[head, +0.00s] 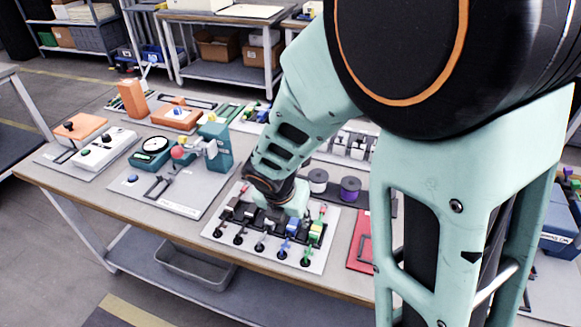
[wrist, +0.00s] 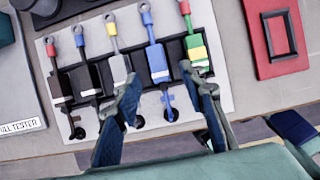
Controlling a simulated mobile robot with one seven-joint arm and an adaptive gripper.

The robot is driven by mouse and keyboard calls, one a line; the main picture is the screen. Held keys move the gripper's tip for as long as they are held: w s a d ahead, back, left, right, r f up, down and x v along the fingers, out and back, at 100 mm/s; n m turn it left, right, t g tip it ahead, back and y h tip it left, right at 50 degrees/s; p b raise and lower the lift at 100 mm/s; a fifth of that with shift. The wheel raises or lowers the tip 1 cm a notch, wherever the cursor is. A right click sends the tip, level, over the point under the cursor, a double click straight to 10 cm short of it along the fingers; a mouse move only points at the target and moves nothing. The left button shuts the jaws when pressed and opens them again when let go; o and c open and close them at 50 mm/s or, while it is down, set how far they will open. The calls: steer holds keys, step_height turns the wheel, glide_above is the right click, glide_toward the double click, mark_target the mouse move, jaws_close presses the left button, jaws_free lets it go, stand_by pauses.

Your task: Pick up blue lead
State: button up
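The arm partly hides the board in the head view.
The black lead (wrist: 84,76) and brown lead (wrist: 57,84) lie further left on the board. A red frame (wrist: 277,36) is to the right. Two spools (head: 350,189) stand behind the board, and a grey tester plate (head: 165,188) lies left of it.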

mark_target(293, 222)
steer(key=b+x, duration=0.1)
steer(key=x, duration=0.4)
steer(key=shift+w+a, duration=0.1)
steer(key=shift+a, duration=0.05)
jaws_close()
steer(key=shift+r, duration=0.15)
